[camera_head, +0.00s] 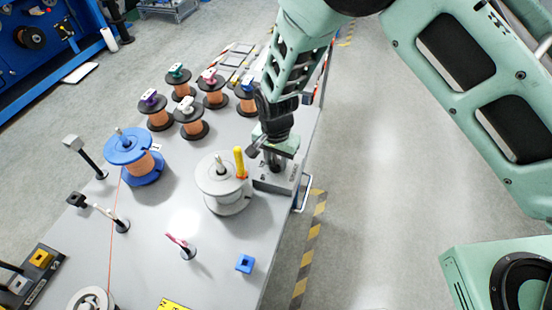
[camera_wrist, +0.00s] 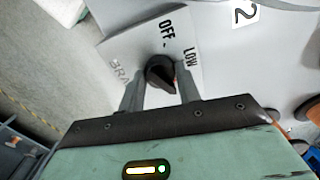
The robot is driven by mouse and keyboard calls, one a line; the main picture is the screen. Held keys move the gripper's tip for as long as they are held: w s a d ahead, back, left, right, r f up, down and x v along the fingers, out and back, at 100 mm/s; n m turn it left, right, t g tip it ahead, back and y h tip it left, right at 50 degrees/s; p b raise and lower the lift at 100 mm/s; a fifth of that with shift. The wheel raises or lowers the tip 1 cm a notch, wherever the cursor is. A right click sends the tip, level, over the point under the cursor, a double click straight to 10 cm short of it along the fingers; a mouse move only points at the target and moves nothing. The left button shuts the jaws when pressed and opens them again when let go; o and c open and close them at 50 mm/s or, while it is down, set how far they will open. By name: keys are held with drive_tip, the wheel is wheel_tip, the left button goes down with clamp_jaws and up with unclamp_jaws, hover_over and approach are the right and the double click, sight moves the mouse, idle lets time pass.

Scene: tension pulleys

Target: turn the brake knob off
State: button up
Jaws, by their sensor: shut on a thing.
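The brake knob (camera_wrist: 160,72) is black and sits on a light grey panel (camera_wrist: 127,47) marked OFF, LOW and a partly hidden word beginning "BRA". OFF lies above the knob in the wrist view and LOW to its right. My gripper (camera_wrist: 160,82) has one finger on each side of the knob and is shut on it. I cannot tell for sure which label the knob points to. In the head view my gripper (camera_head: 275,142) reaches down onto the grey brake box (camera_head: 275,182) at the table's right edge; the knob is hidden there.
A grey spool (camera_head: 222,185) and a yellow peg (camera_head: 239,162) stand close left of the box. A blue spool (camera_head: 134,157) and several copper spools stand farther left and behind. The floor (camera_head: 375,210) right of the table is clear.

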drive_tip(key=n+b, duration=0.2)
drive_tip(key=n, duration=0.4)
drive_tip(key=shift+n, duration=0.4)
drive_tip(key=n, duration=0.3)
drive_tip(key=shift+n+b, duration=0.3)
drive_tip(key=n, duration=0.3)
drive_tip(key=shift+n, duration=0.3)
drive_tip(key=n, duration=0.5)
drive_tip(key=shift+b, duration=0.35)
drive_tip(key=n, duration=0.4)
drive_tip(key=shift+r+n, duration=0.1)
drive_tip(key=shift+n, duration=0.2)
drive_tip(key=o, duration=1)
drive_tip(key=shift+c, duration=0.2)
